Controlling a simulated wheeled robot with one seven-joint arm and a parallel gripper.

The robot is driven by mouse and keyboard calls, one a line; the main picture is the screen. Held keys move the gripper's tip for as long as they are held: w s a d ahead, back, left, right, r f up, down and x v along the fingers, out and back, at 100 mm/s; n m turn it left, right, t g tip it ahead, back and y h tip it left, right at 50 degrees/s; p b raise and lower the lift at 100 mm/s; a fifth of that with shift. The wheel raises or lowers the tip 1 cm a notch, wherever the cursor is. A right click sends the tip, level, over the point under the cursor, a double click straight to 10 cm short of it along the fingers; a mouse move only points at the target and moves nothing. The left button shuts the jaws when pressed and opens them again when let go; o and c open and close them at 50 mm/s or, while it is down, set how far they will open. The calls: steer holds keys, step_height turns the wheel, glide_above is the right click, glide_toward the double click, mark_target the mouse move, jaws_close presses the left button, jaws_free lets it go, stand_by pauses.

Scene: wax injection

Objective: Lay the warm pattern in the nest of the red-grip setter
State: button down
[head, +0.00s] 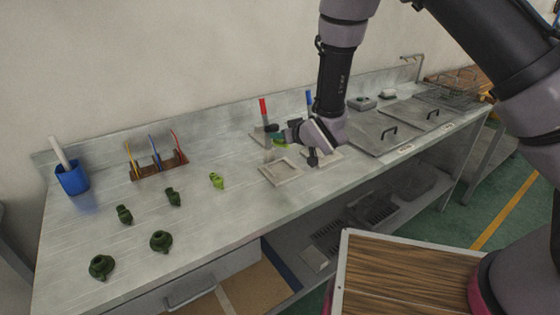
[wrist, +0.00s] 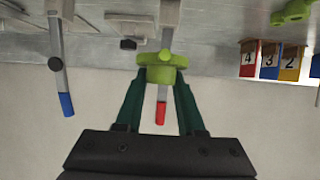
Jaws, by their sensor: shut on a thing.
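My gripper (wrist: 162,80) is shut on a light green pattern (wrist: 162,60), held between its dark green fingers in the wrist view. In the head view my gripper (head: 273,135) is at the setters, with a bit of the pattern (head: 280,142) showing below it. The red-grip setter's upright handle (head: 263,106) stands just behind my gripper. In the wrist view its red grip (wrist: 160,113) shows past the pattern, which covers part of the lever. The setter's nest is hidden, and I cannot tell whether the pattern touches it.
The blue-grip setter (head: 308,98) stands to the right. A square pale plate (head: 283,171) lies in front. Another light green pattern (head: 216,180) and several dark green ones (head: 160,241) lie on the left bench. A tool rack (head: 158,166) and blue cup (head: 73,180) stand behind.

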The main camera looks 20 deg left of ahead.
mark_target(279, 168)
steer(key=shift+a+r+g, duration=0.1)
steer(key=shift+r+g, duration=0.05)
steer(key=shift+g, duration=0.15)
steer(key=shift+s+f, duration=0.15)
steer(key=shift+f, duration=0.15)
step_height(279, 168, down, 9)
steer(key=shift+a+f, duration=0.15)
steer(key=shift+f, duration=0.2)
steer(key=c, duration=0.5)
jaws_free()
steer(key=shift+r, duration=0.2)
